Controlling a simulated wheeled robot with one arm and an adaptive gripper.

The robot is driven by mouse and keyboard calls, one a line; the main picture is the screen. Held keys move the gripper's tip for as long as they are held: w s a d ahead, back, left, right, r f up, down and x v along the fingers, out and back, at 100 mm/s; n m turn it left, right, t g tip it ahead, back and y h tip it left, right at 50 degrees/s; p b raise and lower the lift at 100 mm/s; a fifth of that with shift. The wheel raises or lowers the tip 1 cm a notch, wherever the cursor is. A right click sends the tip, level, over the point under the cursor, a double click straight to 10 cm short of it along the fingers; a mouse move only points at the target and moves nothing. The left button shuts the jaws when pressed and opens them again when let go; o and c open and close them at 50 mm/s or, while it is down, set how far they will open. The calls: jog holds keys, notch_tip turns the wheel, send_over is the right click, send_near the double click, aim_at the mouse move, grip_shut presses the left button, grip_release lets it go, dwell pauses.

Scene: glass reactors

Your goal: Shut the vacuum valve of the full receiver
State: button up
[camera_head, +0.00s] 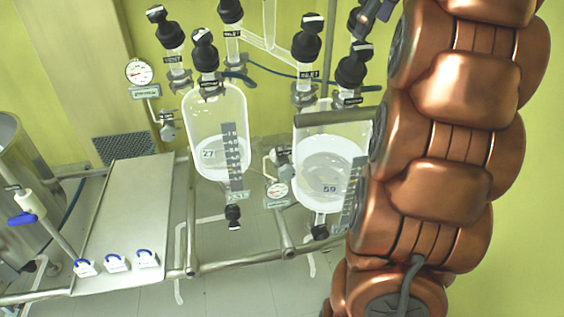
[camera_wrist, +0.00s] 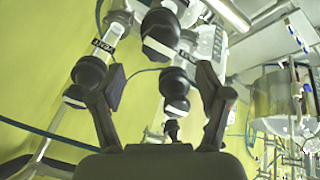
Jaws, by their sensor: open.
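Two glass receivers hang on the frame in the head view. The left receiver (camera_head: 217,110), marked 27, holds pale liquid low down. The right receiver (camera_head: 312,137), marked 59, holds more, and my arm hides its right side. A black valve knob (camera_head: 205,52) tops the left receiver above a label seeming to read vacuum. A similar black knob (camera_head: 352,68) with a similar label tops the right receiver, close to my arm. In the wrist view my gripper (camera_wrist: 161,80) is open, with a white-striped black knob (camera_wrist: 174,86) showing between its fingers, seemingly beyond them; contact is unclear.
Other black knobs (camera_head: 306,40) stand behind, some labelled inlet. In the wrist view, knobs (camera_wrist: 90,70) lie close by the left finger and another (camera_wrist: 160,28) above. A gauge (camera_head: 139,72) and metal shelf (camera_head: 125,215) are at left; a steel vessel (camera_head: 15,165) stands beyond.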

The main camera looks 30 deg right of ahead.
jog(key=s+a+f+m+g+y+b, duration=0.1)
jog(key=s+a+f+g, duration=0.1)
jog(key=a+f, duration=0.9)
jog(key=s+a+f+m+g+y+b, duration=0.1)
jog(key=s+a+f+g+b, duration=0.1)
jog(key=a+f, duration=1)
jog(key=shift+s+a+f+y, duration=0.25)
jog(key=shift+s+a+y, duration=0.05)
jog(key=shift+a+y, duration=0.1)
dwell(0.4)
dwell(0.4)
jog(key=s+a+f+g, duration=0.1)
jog(key=s+a+f, duration=0.2)
jog(key=s+f, duration=0.4)
jog(key=s+a+f+m+g, duration=0.1)
jog(key=s+a+f, duration=0.3)
jog(key=s+f, duration=0.4)
jog(key=shift+s+a+g+h, duration=0.15)
jog(key=shift+s+g+h, duration=0.15)
jog(key=shift+s+g, duration=0.25)
